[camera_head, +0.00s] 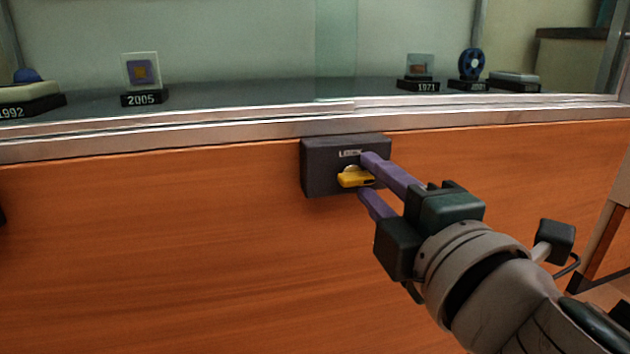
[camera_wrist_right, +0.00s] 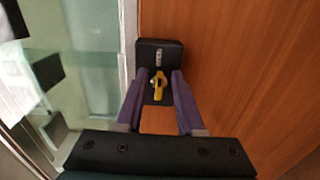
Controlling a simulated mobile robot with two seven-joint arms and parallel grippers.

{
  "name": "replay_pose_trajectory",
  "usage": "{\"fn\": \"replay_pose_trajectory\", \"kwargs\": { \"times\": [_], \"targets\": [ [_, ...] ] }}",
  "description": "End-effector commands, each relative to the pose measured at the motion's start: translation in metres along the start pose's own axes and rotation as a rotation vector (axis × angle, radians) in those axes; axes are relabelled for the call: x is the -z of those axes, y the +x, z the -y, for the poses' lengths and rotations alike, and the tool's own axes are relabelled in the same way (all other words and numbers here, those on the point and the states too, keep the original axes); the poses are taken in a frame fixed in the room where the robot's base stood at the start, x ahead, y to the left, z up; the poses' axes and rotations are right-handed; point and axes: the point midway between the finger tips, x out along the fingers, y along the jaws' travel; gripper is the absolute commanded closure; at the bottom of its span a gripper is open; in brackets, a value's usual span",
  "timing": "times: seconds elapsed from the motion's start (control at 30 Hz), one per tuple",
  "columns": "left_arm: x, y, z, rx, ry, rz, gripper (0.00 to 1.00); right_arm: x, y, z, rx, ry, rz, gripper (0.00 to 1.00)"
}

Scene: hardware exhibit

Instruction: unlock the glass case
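The glass case (camera_head: 225,45) has a wooden front with a dark lock box (camera_head: 318,170) just below its metal rail. A yellow key (camera_head: 351,178) sits in the lock's face, below a partly covered label. My right gripper (camera_head: 366,178) is at the lock, with one purple finger above the key and one below it. In the right wrist view the key (camera_wrist_right: 158,88) lies between the two fingers, with a gap on each side, so the gripper is open around it. My left gripper is not in view.
Behind the glass stand exhibits on black label blocks: 1992 (camera_head: 30,97) at the left, a chip marked 2005 (camera_head: 142,75), one marked 1971 (camera_head: 418,72), and a blue fan (camera_head: 471,64).

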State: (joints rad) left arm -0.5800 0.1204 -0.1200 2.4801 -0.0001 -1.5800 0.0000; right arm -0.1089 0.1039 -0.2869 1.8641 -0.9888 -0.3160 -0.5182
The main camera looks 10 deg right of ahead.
Motion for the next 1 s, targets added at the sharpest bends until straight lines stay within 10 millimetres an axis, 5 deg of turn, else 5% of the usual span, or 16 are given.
{"fn": "replay_pose_trajectory", "kwargs": {
  "times": [0.37, 1.0],
  "targets": [
    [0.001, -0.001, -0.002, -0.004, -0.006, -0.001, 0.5, 0.0, -0.005, 0.0, 0.0, -0.001, -0.001, 0.57],
    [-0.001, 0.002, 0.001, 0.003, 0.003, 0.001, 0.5, 0.0, -0.095, 0.001, 0.002, 0.002, 0.001, 0.57]
  ]
}}
